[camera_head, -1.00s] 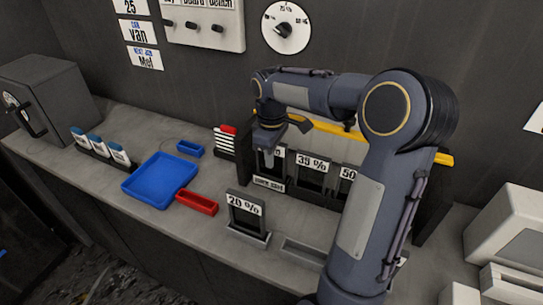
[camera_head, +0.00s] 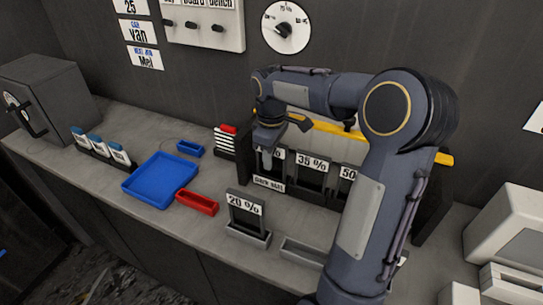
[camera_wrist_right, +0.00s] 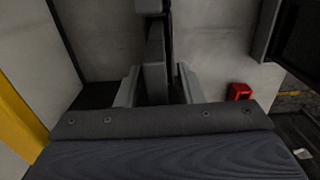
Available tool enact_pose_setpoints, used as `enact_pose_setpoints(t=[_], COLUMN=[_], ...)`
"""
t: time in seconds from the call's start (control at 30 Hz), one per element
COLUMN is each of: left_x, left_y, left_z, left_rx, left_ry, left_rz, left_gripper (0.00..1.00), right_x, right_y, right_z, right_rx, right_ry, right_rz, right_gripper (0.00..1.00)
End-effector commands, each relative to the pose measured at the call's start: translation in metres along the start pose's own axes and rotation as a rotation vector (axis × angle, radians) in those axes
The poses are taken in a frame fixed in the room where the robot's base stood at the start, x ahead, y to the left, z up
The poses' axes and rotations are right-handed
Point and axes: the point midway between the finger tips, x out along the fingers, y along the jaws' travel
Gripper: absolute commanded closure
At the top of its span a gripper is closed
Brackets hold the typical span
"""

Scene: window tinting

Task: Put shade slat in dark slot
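A dark rack holds upright slats labelled 35 % (camera_head: 312,163) and 50 % (camera_head: 347,174). A plate reading "dark slot" (camera_head: 268,183) is on the front of its left compartment. A slat there has a partly hidden label ending in "0" (camera_head: 280,156). My right gripper (camera_head: 267,158) points down over this compartment. In the right wrist view its fingers (camera_wrist_right: 158,88) stand apart on either side of a dark upright slat (camera_wrist_right: 155,65), with gaps visible. A 20 % slat (camera_head: 245,205) stands in a separate holder in front. My left gripper is out of view.
A red-and-white stack (camera_head: 226,139) stands beside the rack. An empty-looking long holder (camera_head: 304,252) is at the front. My right arm hides the rack's right part.

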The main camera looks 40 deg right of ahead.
Motion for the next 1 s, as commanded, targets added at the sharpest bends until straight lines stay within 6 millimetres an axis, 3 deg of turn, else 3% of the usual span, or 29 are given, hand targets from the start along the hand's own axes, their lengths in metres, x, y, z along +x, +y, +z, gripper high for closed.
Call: enact_pose_setpoints(t=[0.3,0.5,0.7,1.0], left_x=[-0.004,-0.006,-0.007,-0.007], left_y=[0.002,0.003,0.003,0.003], left_z=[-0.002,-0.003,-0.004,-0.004], left_rx=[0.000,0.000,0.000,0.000], left_ry=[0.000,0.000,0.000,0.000], left_rz=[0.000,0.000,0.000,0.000], left_gripper=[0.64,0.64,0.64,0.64], right_x=[-0.067,-0.101,-0.114,-0.115], right_y=[0.001,0.000,0.000,0.000], right_z=[-0.001,-0.001,0.000,0.000], right_rx=[0.000,0.000,-0.001,-0.001], right_ry=[0.006,0.004,0.001,0.001], right_rz=[0.005,0.003,0.001,0.001], right_gripper=[0.66,0.66,0.66,0.66])
